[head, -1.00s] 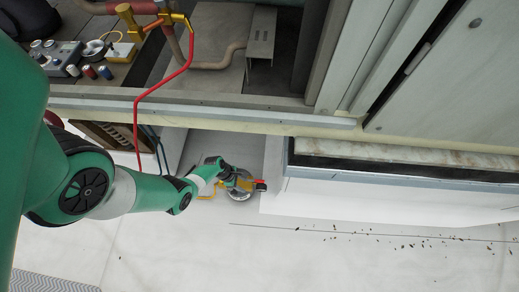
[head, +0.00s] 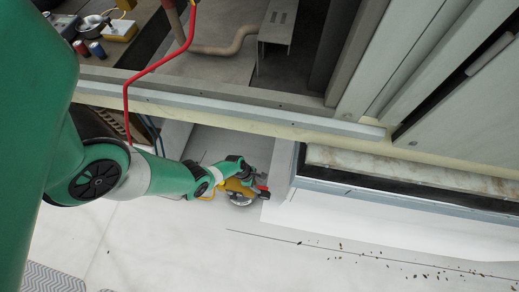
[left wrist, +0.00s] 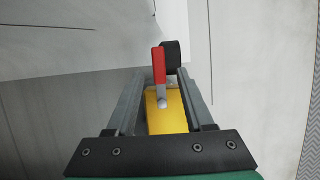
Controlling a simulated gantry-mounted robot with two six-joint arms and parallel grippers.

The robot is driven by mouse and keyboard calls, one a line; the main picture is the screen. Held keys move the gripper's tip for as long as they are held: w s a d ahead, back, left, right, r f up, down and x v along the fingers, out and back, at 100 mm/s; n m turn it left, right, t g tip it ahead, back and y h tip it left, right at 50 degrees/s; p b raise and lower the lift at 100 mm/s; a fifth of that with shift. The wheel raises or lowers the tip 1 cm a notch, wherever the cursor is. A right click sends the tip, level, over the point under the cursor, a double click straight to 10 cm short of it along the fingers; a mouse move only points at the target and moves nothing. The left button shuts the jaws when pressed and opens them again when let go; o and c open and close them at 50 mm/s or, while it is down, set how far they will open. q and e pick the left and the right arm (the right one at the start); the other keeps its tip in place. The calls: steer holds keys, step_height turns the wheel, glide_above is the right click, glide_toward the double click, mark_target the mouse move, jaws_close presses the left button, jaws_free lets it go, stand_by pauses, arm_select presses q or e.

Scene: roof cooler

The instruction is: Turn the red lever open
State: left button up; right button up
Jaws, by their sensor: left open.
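The red lever (left wrist: 158,66) stands between the finger ends of my left gripper (left wrist: 159,80) in the left wrist view. A round silver pivot is at its lower end. Just right of it is a black cylinder (left wrist: 170,54), and below it a yellow body (left wrist: 166,110) lies between the fingers. The fingers are apart, with a gap on each side of the lever. In the head view the lever (head: 262,187) is a small red strip at the end of my left gripper (head: 258,180), partly hidden. My right gripper is not in view.
A silver round part (head: 240,200) shows below the yellow piece. A long raised box edge (head: 400,195) lies to the right. The pale floor in front is mostly clear, with dark specks.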

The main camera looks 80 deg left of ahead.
arm_select(q)
steer(key=shift+w+f, duration=0.3)
steer(key=shift+f, duration=0.35)
steer(key=shift+d, duration=0.1)
jaws_close()
stand_by(0.9)
